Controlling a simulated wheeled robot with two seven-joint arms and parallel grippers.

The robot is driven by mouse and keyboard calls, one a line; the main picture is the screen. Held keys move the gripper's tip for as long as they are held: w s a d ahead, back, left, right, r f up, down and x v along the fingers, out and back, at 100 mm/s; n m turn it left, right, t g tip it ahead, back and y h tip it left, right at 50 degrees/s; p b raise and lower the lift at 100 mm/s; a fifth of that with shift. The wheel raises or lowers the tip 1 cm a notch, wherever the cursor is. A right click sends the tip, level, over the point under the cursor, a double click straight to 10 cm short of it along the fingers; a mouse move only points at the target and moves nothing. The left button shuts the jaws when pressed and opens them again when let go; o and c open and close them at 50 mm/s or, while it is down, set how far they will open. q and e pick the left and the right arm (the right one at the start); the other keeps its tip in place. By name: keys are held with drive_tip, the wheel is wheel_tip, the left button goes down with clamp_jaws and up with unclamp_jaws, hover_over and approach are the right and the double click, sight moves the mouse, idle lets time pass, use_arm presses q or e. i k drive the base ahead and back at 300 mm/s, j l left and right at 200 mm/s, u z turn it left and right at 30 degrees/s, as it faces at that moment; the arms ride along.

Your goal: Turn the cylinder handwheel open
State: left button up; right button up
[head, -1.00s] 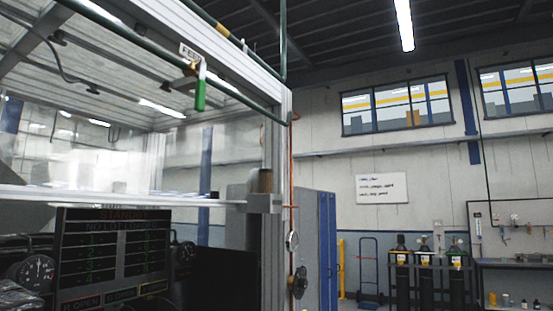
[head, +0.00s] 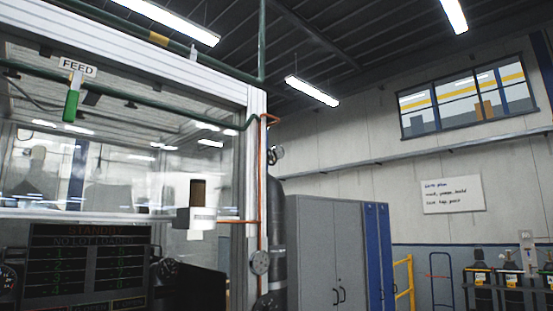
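A tall dark grey gas cylinder (head: 277,225) stands upright just right of the glazed enclosure's corner post. A small dark handwheel (head: 276,153) shows at the cylinder's top. A thin copper line (head: 262,180) runs down the post beside the cylinder. A round grey disc, perhaps a gauge (head: 261,262), sits low on that line, with a dark round knob (head: 266,302) below it. The cylinder's base is cut off by the picture's lower edge. Neither of my grippers is in view.
The framed enclosure (head: 254,110) fills the left, with a FEED sign (head: 77,67), a green handle (head: 71,106) and a dark status screen (head: 90,262). A grey cabinet (head: 325,245) stands right of the cylinder. More cylinders (head: 480,285) stand at the far right.

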sight(271, 157)
drive_tip(key=u, duration=0.35)
drive_tip(key=i+l+u, duration=0.3)
drive_tip(key=l+u, duration=0.3)
drive_tip(key=i+l+u, duration=0.25)
drive_tip(key=l, duration=0.15)
drive_tip(key=k+j, duration=0.05)
